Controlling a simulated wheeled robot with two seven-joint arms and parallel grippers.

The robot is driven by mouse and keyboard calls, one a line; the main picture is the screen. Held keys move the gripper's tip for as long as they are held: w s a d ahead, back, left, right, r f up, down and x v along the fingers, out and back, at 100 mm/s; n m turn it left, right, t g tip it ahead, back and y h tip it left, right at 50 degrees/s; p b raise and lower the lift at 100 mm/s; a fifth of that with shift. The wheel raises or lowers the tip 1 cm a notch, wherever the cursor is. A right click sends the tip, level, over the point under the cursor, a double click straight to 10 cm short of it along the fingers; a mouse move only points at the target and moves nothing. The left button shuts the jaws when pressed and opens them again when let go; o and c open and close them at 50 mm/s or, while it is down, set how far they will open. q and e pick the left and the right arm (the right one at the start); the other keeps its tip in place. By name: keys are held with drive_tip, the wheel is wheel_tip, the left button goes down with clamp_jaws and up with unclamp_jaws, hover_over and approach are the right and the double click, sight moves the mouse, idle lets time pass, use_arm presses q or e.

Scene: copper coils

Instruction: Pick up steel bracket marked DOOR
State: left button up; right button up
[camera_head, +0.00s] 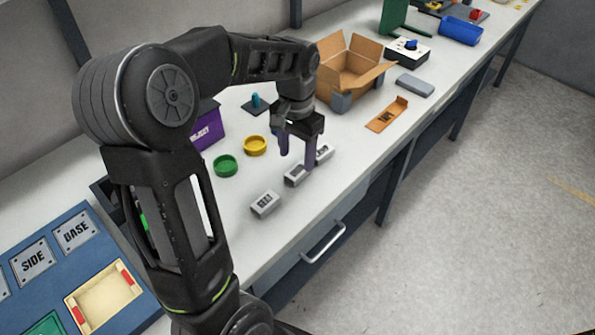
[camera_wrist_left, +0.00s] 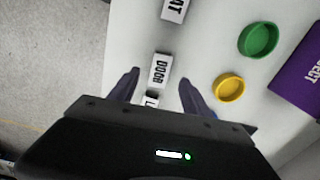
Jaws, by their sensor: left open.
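The steel bracket marked DOOR (camera_wrist_left: 159,70) is a small grey block with a white label, lying on the bench. In the left wrist view it lies between the fingertips of my left gripper (camera_wrist_left: 159,80), with a gap on each side. In the head view it appears as the middle grey block (camera_head: 294,176) of a row of three, partly hidden by a finger. My left gripper (camera_head: 297,160) is open and empty, pointing down over it. Whether the fingertips reach down beside it is unclear. My right gripper is not in view.
A grey block ending in "AT" (camera_wrist_left: 175,10) lies on one side, another block (camera_wrist_left: 151,100), partly hidden, on the other. A green dish (camera_head: 225,166), a yellow dish (camera_head: 255,145) and a purple box (camera_head: 207,130) stand behind. An open cardboard box (camera_head: 345,65) is farther along.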

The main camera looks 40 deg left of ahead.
sight(298, 170)
use_arm(q)
drive_tip(key=f, duration=0.5)
drive_tip(key=shift+w+p, duration=0.2)
drive_tip(key=shift+p, duration=0.15)
clamp_jaws()
idle(0.6)
